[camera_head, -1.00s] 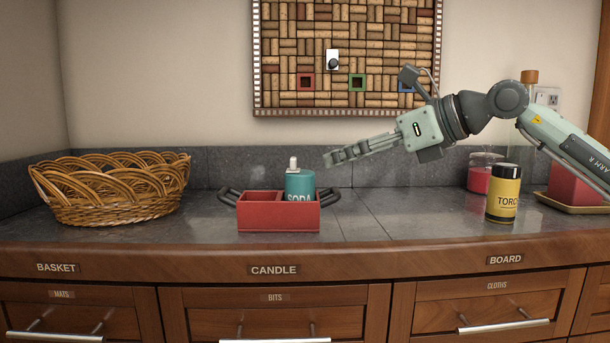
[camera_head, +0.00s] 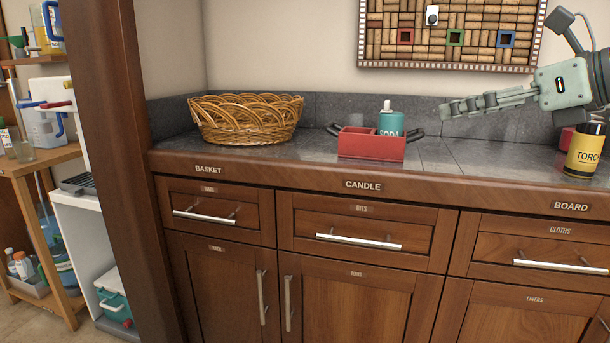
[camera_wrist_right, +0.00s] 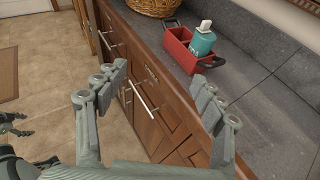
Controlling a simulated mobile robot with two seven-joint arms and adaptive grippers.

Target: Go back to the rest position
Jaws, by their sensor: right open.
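My right gripper (camera_head: 476,104) is at the right of the head view, above the counter and to the right of the red caddy. It is open and empty; in the right wrist view its two fingers (camera_wrist_right: 155,88) are spread apart with nothing between them. The red caddy (camera_head: 371,146) with dark handles stands on the counter. A teal soda bottle (camera_head: 390,122) with a white top stands upright in its right compartment; the bottle also shows in the right wrist view (camera_wrist_right: 202,42). My left gripper does not show in the head view.
A wicker basket (camera_head: 246,120) stands on the counter (camera_head: 437,155), left of the caddy. A yellow and black can (camera_head: 584,152) stands at the far right. Drawers with bar handles (camera_head: 358,241) line the front. A wooden post (camera_head: 118,170) and shelves (camera_head: 40,160) are at the left.

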